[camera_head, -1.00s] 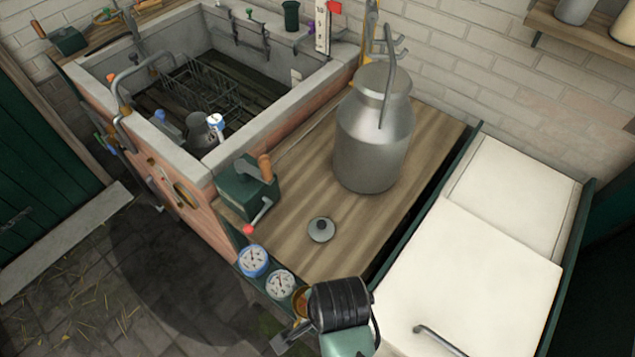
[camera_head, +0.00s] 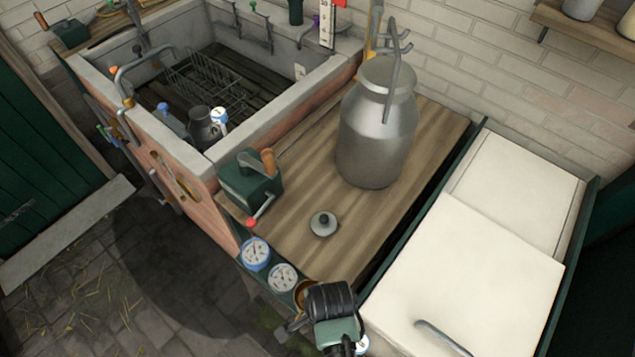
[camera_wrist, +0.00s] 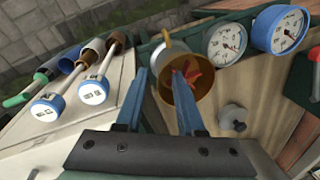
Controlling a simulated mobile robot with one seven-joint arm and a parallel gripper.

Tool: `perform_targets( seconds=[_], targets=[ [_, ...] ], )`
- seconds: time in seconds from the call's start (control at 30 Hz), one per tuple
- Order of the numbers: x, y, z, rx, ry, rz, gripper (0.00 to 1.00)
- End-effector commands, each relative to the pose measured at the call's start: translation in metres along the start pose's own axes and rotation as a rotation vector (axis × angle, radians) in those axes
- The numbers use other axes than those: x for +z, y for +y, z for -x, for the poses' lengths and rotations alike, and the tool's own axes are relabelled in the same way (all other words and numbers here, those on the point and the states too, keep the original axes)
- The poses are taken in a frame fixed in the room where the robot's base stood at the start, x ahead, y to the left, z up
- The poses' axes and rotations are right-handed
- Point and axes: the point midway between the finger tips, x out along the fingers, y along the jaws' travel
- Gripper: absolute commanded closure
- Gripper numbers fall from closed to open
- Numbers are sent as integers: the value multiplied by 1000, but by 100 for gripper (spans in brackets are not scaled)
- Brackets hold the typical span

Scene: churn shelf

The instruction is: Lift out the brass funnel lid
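A brass-coloured round cup or funnel (camera_wrist: 203,88) shows in the wrist view just beyond my fingertips, with reddish pieces inside it. A pale metal round part with a small knob (camera_wrist: 164,50) sits against its left side; I cannot tell whether this is its lid. In the head view the brass piece (camera_head: 302,291) is at the bench's front edge, partly hidden by my wrist. My gripper (camera_wrist: 158,75) is open, its two blue fingers apart. The right finger overlaps the brass cup in the picture; I cannot tell whether it touches.
Two dial gauges (camera_head: 283,277) stand beside the brass piece. A small grey knobbed lid (camera_head: 323,223) lies on the wooden bench (camera_head: 290,205). A large milk can (camera_head: 375,140), a green crank box (camera_head: 250,181) and a stone sink (camera_head: 188,143) stand further back.

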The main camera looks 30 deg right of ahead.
Motion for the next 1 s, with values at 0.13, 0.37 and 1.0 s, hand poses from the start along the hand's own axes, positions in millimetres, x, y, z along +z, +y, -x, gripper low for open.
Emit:
perform_targets(
  seconds=[0.13,0.37,1.0],
  targets=[
    [0,0,0,0,0,0,90],
    [0,0,0,0,0,0,100],
    [0,0,0,0,0,0,100]
  ],
)
